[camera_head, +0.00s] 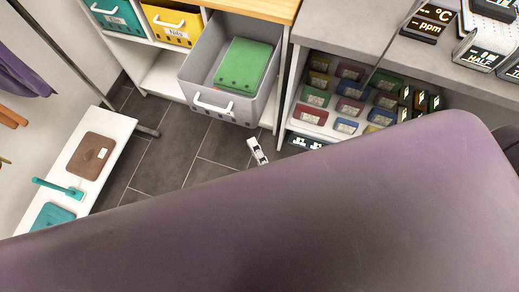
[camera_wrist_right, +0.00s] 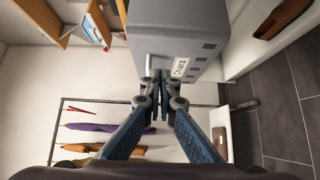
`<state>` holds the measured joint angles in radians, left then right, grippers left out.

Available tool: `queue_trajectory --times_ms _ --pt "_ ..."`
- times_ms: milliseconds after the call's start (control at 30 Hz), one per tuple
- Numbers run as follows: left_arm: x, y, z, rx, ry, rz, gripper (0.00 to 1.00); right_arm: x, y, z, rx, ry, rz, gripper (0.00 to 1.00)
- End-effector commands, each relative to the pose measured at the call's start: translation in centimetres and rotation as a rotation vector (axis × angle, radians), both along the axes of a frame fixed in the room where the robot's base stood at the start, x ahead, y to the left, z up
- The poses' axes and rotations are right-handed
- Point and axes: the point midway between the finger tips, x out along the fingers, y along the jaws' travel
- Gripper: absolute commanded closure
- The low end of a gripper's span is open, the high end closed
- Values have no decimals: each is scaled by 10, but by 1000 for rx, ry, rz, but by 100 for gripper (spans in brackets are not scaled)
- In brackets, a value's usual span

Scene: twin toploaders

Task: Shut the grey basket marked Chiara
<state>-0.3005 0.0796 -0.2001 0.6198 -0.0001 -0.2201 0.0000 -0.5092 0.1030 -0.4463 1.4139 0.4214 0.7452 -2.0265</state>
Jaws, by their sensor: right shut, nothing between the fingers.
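The grey basket (camera_head: 193,72) is pulled out of the white shelf unit in the head view, with a green folded item (camera_head: 243,64) inside. A white handle (camera_head: 212,106) is on its front. In the right wrist view the basket (camera_wrist_right: 171,22) shows turned on its side, and its label (camera_wrist_right: 181,67) reads Chiara. My right gripper (camera_wrist_right: 161,82) is shut and empty, with its fingertips in front of the basket's front by the label. I cannot tell whether they touch it. My left gripper is not in view.
A teal basket (camera_head: 117,18) and a yellow basket (camera_head: 172,38) sit in the shelf at left. A small white object (camera_head: 257,151) lies over the floor area. A white bench (camera_head: 112,130) holds a brown item (camera_head: 91,158). Racks of coloured boxes (camera_head: 350,108) stand at right.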

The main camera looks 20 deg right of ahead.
Motion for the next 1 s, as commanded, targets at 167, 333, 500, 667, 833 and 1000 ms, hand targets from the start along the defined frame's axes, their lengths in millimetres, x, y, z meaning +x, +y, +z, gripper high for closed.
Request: queue_trajectory --times_ms 167,333,500,667,833,1000 --pt "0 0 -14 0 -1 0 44 41 7 -2 3 -5 1 100" --pt "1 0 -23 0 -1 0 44 67 -1 -3 -1 -1 2 100" --pt "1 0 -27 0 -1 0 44 81 -11 -2 1 0 2 100" --pt "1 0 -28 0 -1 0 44 86 -15 -1 1 1 2 100" --pt "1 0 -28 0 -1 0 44 86 -15 -1 1 2 1 100" --pt "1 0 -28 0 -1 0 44 86 -15 -1 1 1 1 100"
